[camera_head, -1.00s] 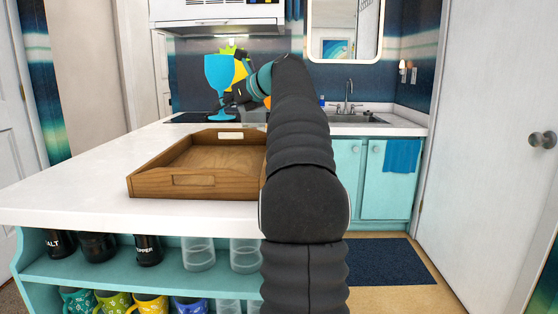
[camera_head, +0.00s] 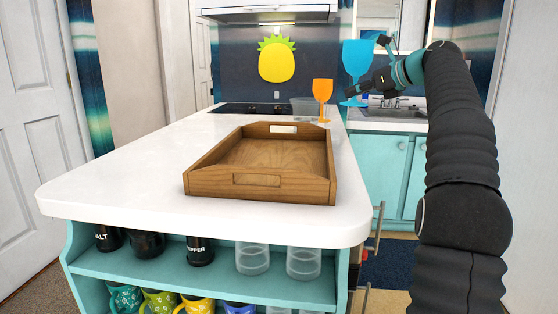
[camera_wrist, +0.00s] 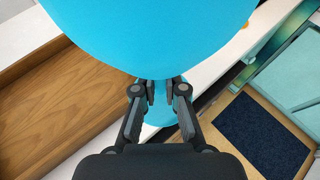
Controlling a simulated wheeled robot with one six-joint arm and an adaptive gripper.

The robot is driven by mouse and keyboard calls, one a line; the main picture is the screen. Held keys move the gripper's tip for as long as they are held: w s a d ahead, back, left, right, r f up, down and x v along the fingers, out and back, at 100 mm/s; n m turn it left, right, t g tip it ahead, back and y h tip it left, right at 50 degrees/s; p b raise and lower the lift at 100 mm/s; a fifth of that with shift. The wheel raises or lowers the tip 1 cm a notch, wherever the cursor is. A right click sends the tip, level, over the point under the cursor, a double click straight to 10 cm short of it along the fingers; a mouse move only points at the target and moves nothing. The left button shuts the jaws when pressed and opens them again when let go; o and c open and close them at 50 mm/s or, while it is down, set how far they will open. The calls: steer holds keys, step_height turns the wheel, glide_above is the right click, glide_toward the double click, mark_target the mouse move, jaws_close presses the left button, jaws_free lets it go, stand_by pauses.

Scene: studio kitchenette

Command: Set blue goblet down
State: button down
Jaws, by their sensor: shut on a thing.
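The blue goblet (camera_head: 356,62) is upright in the head view, held in the air to the right of the island counter's far end. My gripper (camera_head: 382,84) is shut on its stem from the right. In the wrist view the goblet's bowl (camera_wrist: 155,30) fills the top, and my gripper's fingers (camera_wrist: 160,92) close around the stem below it. Part of the blue foot shows below the fingers. The wooden tray (camera_head: 210,183) on the white counter (camera_head: 110,185) is empty.
An orange goblet (camera_head: 322,92) stands on the counter behind the tray, near a clear container (camera_head: 304,107). A black cooktop (camera_head: 250,108) is at the far end. The counter left of the tray is clear. A shelf below holds jars, glasses and mugs.

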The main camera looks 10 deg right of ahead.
steer(key=w+a+n+g+y, duration=0.2)
steer(key=w+a, duration=0.1)
steer(key=a, duration=0.6)
steer(key=b, duration=0.8)
glide_above(278, 149)
step_height(278, 149, down, 7)
steer(key=shift+s+d+r, duration=0.1)
steer(key=shift+s, duration=0.05)
steer(key=shift+f+b, duration=1.25)
steer(key=shift+f, duration=0.8)
steer(key=shift+f, duration=0.15)
steer(key=c, duration=1.2)
jaws_free()
steer(key=shift+c, duration=0.2)
